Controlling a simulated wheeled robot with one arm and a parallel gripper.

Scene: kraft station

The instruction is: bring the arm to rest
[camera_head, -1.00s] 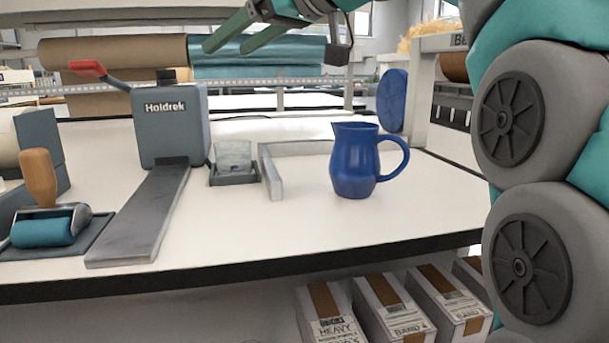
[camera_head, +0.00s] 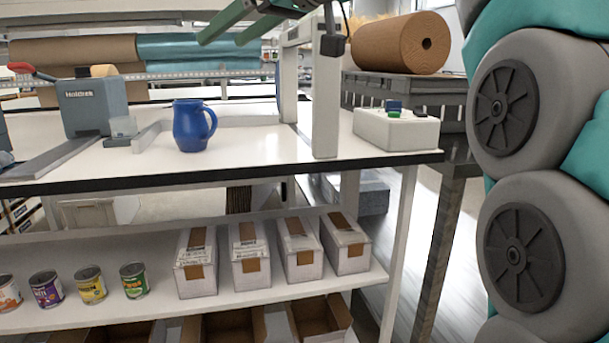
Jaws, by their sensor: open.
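My gripper (camera_head: 222,38) is at the top of the view, high above the bench. Its two green fingers are apart with nothing between them. My arm runs down the right edge of the view. The gripper is well above and apart from the blue jug (camera_head: 188,128), which stands upright on the white bench top (camera_head: 240,150) with its handle to the right.
A grey Holdrek device (camera_head: 92,106) stands left on the bench. A white post (camera_head: 326,95) and a box with buttons (camera_head: 396,131) are at its right end. Cartons (camera_head: 250,255) and cans (camera_head: 90,284) sit on the shelf below. A brown roll (camera_head: 400,44) lies behind.

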